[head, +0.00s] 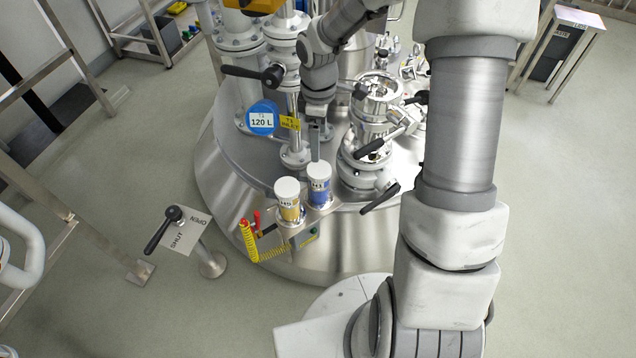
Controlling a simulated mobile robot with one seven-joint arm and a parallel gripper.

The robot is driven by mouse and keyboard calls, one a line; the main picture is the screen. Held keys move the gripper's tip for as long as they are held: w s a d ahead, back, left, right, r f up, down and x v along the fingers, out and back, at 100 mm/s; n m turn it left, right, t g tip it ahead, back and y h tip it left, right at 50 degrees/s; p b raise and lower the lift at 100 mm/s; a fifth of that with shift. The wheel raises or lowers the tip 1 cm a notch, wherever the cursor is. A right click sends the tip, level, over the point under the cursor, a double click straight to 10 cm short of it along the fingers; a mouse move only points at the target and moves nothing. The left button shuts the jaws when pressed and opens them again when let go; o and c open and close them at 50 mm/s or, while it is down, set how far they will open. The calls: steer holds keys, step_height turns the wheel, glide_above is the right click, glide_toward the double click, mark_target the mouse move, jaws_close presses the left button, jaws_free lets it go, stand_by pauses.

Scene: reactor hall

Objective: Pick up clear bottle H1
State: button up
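Two small white-capped bottles stand side by side in a metal holder on the front rim of the steel vessel. The right one (319,190), with blue in it, has a label that seems to read H1, though the print is small. The left one (288,203) has yellow in it, and its label looks like H5. My gripper (315,154) points down just above and behind the right bottle's cap. Its fingers overlap in this view, so their opening is hidden. I cannot tell whether they touch the cap.
The vessel (225,190) carries valves with black handles, one (380,197) right of the bottles. A blue 120 L tag (262,118) is at left. A yellow coiled hose (250,245) hangs below the holder. An OPEN/SHUT lever post (185,232) stands on the floor.

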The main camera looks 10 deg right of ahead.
mark_target(318, 170)
step_height(318, 170, down, 12)
steer(key=b, duration=0.4)
steer(key=shift+r, duration=0.15)
steer(key=shift+w+f+b, duration=0.15)
steer(key=shift+f+b, duration=0.7)
steer(key=shift+f, duration=0.65)
steer(key=shift+w+f+b, duration=0.1)
steer(key=shift+f+b, duration=0.7)
steer(key=shift+f, duration=0.65)
steer(key=shift+d+r, duration=0.1)
jaws_close()
